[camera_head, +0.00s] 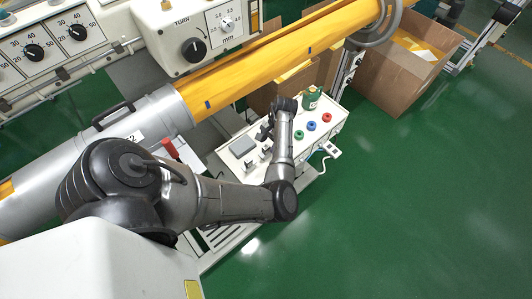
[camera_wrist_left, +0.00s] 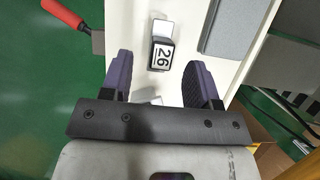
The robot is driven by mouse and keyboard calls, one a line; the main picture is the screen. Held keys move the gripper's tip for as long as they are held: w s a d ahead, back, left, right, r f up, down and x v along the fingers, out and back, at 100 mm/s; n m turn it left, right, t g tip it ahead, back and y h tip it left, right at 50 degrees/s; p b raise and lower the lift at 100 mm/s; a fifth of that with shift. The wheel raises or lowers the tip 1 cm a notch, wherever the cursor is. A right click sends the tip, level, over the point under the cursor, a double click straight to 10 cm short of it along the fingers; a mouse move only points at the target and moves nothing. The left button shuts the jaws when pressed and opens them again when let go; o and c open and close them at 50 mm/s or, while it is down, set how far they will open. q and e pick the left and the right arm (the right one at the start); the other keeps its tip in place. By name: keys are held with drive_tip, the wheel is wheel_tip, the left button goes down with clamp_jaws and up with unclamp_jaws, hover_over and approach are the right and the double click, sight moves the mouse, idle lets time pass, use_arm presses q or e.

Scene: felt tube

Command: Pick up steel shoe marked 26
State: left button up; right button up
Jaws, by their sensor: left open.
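The steel shoe marked 26 (camera_wrist_left: 162,54) is a small block with a black-and-white number label and a bright metal end. It lies on the white bench top, ahead of and between the fingers of my left gripper (camera_wrist_left: 160,68) in the left wrist view. The gripper is open, its two dark purplish fingers apart with nothing held. In the head view the left gripper (camera_head: 266,130) is over the white bench, beside several small blocks (camera_head: 248,162); I cannot read their numbers there. My right gripper is not in view.
A grey plate (camera_wrist_left: 228,28) lies right of the shoe. A red-handled tool (camera_wrist_left: 64,14) is at the upper left. The white bench (camera_head: 318,128) also carries a green container (camera_head: 311,97) and coloured rings (camera_head: 312,125).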

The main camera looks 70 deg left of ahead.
sight(266, 152)
use_arm(q)
drive_tip(key=b+x, duration=0.1)
drive_tip(key=x, duration=0.3)
drive_tip(key=shift+w+f+b, duration=0.15)
drive_tip(key=shift+b, duration=0.2)
drive_tip(key=shift+s+f, duration=0.2)
drive_tip(key=shift+f, duration=0.2)
drive_tip(key=shift+r, duration=0.1)
drive_tip(key=shift+c, duration=0.8)
clamp_jaws()
